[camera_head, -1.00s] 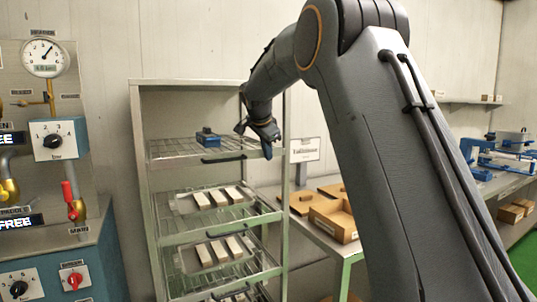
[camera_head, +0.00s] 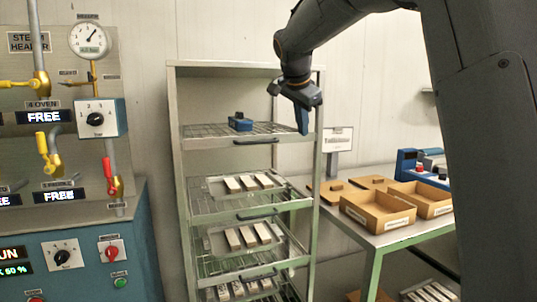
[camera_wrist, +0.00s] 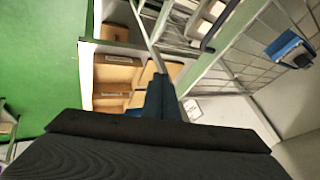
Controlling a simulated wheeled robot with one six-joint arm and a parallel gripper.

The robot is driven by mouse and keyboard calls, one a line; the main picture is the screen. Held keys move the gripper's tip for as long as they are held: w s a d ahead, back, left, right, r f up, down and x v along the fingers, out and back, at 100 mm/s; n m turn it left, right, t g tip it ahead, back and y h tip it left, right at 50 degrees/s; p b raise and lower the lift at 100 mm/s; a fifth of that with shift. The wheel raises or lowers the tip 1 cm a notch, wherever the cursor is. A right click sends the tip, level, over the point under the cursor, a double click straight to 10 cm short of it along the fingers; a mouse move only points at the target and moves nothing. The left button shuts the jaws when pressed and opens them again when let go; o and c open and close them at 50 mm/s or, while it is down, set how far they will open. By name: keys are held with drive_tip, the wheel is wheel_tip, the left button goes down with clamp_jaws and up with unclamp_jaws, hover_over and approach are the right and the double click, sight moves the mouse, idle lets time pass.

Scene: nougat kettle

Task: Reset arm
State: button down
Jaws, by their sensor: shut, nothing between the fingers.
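My arm reaches in from the upper right in the head view. My gripper (camera_head: 303,121) points down at the front right of the rack's top shelf, with its blue fingers together and nothing held. In the wrist view the shut blue fingers (camera_wrist: 160,98) show in the middle, above the dark gripper body. A small blue block-like object (camera_head: 240,122) sits on the top wire shelf, left of the gripper and apart from it. It also shows in the wrist view (camera_wrist: 288,46) at the upper right.
The metal rack (camera_head: 176,130) holds trays of pale bars on lower shelves. To its right a table (camera_head: 392,237) carries open cardboard boxes (camera_head: 377,212). A panel with valves and dials (camera_head: 75,235) stands at left. Green floor (camera_wrist: 40,60) is clear in the wrist view.

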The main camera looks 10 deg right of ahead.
drive_tip(key=s+a+f+n+g+y, duration=0.15)
drive_tip(key=s+f+n, duration=0.25)
drive_tip(key=s+f, duration=0.55)
drive_tip(key=s+f+n+g+y, duration=0.15)
drive_tip(key=s+f+n, duration=0.4)
drive_tip(key=f, duration=0.75)
drive_tip(key=s+a+f+n+g, duration=0.1)
drive_tip(key=s+f+n, duration=0.1)
drive_tip(key=s+f, duration=0.4)
drive_tip(key=s+f+n+g, duration=0.1)
drive_tip(key=s+f, duration=0.6)
drive_tip(key=s, duration=0.9)
drive_tip(key=shift+a+f+n+g, duration=0.2)
drive_tip(key=shift+a+n+g, duration=0.15)
drive_tip(key=shift+n+g, duration=0.1)
